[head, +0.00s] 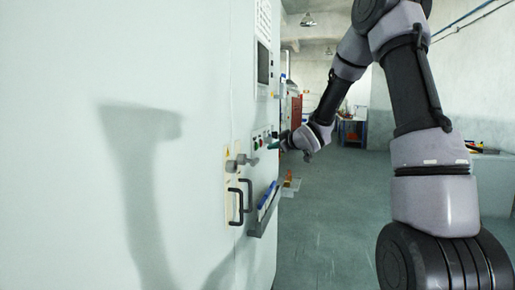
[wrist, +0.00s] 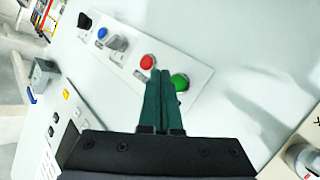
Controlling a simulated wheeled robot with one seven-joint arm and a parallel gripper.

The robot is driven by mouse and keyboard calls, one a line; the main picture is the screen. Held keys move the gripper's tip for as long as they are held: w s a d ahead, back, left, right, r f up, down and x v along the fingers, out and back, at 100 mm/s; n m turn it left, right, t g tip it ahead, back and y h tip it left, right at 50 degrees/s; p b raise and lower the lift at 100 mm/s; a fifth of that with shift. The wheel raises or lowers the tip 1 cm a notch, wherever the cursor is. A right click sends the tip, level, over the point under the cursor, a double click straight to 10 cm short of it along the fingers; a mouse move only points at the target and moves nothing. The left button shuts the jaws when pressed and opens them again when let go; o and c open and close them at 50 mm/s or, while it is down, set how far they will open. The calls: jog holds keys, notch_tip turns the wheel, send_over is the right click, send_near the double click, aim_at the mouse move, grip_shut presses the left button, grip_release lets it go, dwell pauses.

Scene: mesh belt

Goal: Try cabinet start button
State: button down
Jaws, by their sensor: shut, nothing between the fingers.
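The tall pale cabinet (head: 190,60) fills the left of the head view. Its button strip (wrist: 205,72) lies tilted across the wrist view. On it are a green button (wrist: 180,82), a red button (wrist: 147,62), a blue button (wrist: 102,33) and a black knob (wrist: 84,20). My gripper (wrist: 161,73) is shut, with its two green fingers together and empty. The fingertips show between the red and green buttons, close to the green one; I cannot tell whether they touch. In the head view my gripper (head: 276,145) is at the cabinet's front, beside the strip.
A grey rotary knob (head: 236,163) and black handles (head: 240,200) stick out of the cabinet below the strip. A narrow tray (head: 264,216) with blue items hangs from the cabinet lower down. A dark screen (head: 263,63) is above. The floor (head: 335,215) to the right is clear.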

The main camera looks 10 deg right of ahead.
jog(key=shift+w+a, duration=0.25)
jog(key=shift+a, duration=0.3)
jog(key=shift+w+a, duration=0.2)
jog(key=shift+a, duration=0.35)
jog(key=shift+a, duration=0.15)
dwell(1.2)
jog(key=shift+w+a, duration=0.15)
jog(key=shift+a, duration=0.15)
jog(key=shift+w+a, duration=0.2)
jog(key=shift+a, duration=0.25)
dwell(0.8)
jog(key=shift+d, duration=0.15)
jog(key=shift+s+d, duration=0.35)
jog(key=shift+d, duration=0.35)
jog(key=shift+d, duration=0.1)
jog(key=shift+s+d, duration=0.35)
jog(key=shift+d, duration=0.4)
jog(key=shift+s+d, duration=0.3)
jog(key=shift+d, duration=0.4)
jog(key=shift+s+d, duration=0.35)
jog(key=shift+d, duration=0.4)
